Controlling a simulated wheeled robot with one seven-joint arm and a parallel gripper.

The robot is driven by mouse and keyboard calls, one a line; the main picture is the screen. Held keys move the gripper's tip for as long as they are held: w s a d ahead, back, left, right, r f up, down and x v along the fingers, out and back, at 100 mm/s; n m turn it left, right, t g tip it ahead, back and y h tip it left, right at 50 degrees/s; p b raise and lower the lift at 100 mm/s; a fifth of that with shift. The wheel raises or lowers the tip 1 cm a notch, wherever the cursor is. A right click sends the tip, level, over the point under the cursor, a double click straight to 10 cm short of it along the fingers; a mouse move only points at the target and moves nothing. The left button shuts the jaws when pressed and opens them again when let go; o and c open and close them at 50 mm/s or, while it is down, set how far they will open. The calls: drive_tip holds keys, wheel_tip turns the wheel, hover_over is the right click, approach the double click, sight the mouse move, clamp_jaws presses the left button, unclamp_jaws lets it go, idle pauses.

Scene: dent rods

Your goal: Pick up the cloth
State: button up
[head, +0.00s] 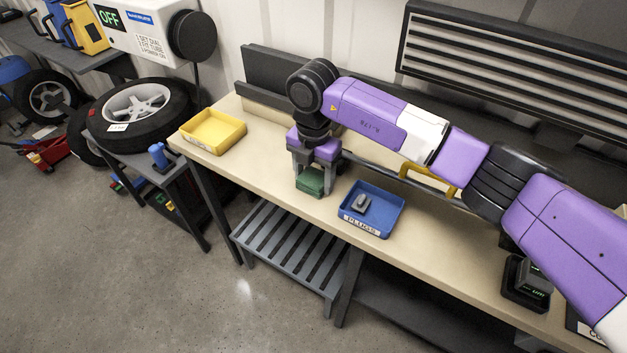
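A small green folded block, which looks like the cloth (310,181), lies near the front edge of the beige workbench (270,170). My gripper (312,183) points down over it, with one finger on its left and one on its right. The fingers are wide apart, near the outer edges of the gripper body. The top of the cloth is partly hidden under the gripper. I cannot tell whether the fingers touch its sides.
A blue tray (380,225) labelled PLUGS, with a grey piece (362,203) in it, stands close right of my gripper. A yellow tray (212,131) is at the left end. A yellow-handled tool (430,180) lies behind. A dark device (527,283) stands farther right.

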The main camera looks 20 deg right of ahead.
sight(313, 177)
drive_tip(key=shift+c, duration=1.4)
wheel_tip(313, 177, up, 20)
drive_tip(key=b, duration=0.1)
